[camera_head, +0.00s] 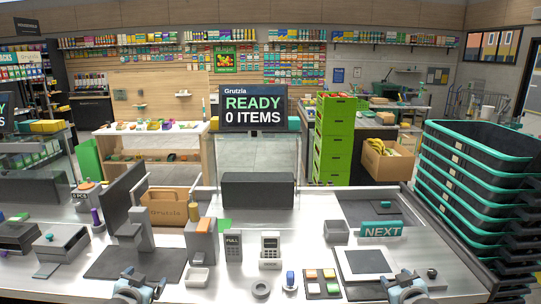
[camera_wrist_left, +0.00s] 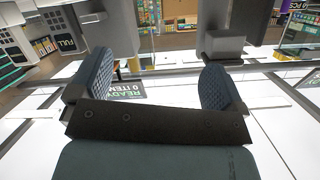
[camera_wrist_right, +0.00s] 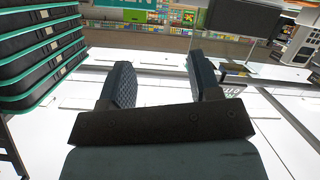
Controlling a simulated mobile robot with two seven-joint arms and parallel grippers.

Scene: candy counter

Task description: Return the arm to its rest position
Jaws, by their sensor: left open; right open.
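My left gripper (camera_head: 138,286) is at the bottom of the head view, left of centre, over the front of the counter. In the left wrist view its two padded fingers (camera_wrist_left: 160,88) stand wide apart with nothing between them. My right gripper (camera_head: 407,284) is at the bottom right of the head view, in front of the white-and-black scale plate. In the right wrist view its fingers (camera_wrist_right: 160,82) are apart and empty. Both grippers touch no object that I can see.
The steel counter (camera_head: 215,284) holds a card terminal (camera_head: 270,247), a dark keypad box (camera_head: 233,246), a tray of coloured buttons (camera_head: 321,283) and a NEXT sign (camera_head: 381,230). Black-and-teal baskets (camera_head: 470,190) are stacked at right. A monitor (camera_head: 123,205) stands at left.

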